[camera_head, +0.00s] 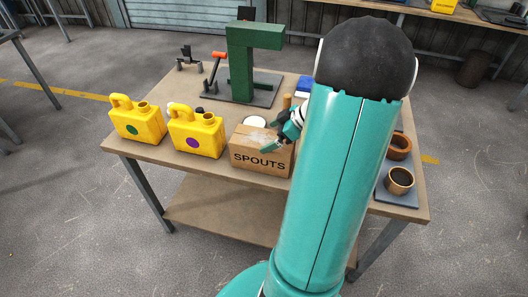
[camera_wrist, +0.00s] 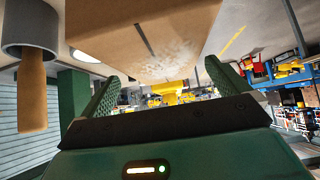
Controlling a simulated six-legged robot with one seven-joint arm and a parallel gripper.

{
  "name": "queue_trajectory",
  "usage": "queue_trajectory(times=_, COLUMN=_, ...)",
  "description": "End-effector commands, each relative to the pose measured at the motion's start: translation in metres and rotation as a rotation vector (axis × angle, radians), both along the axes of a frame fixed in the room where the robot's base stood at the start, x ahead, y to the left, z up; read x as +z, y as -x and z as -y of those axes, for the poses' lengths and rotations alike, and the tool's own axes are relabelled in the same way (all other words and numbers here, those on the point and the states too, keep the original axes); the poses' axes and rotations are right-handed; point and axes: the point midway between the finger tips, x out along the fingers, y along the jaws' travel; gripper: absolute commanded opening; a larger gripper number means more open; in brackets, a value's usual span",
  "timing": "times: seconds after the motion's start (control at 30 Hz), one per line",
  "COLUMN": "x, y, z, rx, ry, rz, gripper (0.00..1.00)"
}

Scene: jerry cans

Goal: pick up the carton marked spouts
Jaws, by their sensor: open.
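The brown cardboard carton marked SPOUTS (camera_head: 250,161) sits at the front edge of the workbench, its lettered side facing the body camera. In the wrist view the carton (camera_wrist: 140,32) fills the upper middle, close ahead of and between my fingers. My gripper (camera_head: 273,144) is at the carton's top right, partly hidden by my arm. Its fingers (camera_wrist: 159,72) are spread apart with nothing held between them. I cannot tell whether a finger touches the carton. My arm hides what lies just right of the carton.
Two yellow jerry cans, one with a purple dot (camera_head: 196,133) and one with a green dot (camera_head: 136,119), stand left of the carton. A green press (camera_head: 243,65) stands behind. Brown cups (camera_head: 399,180) sit on a tray at right. A holder with a wooden handle (camera_wrist: 31,95) is near my gripper.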

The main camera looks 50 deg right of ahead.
Motion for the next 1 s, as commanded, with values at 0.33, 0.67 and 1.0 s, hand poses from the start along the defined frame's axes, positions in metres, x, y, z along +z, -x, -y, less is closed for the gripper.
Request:
queue_trajectory(times=0.33, x=-0.031, y=-0.024, z=-0.015, rx=0.001, ry=-0.001, rz=0.001, gripper=1.00)
queue_trajectory(times=0.67, x=-0.031, y=-0.024, z=-0.014, rx=0.000, ry=0.000, rz=0.000, gripper=0.72)
queue_trajectory(times=1.0, x=-0.029, y=-0.024, z=-0.014, rx=-0.001, ry=0.000, rz=0.002, gripper=0.15)
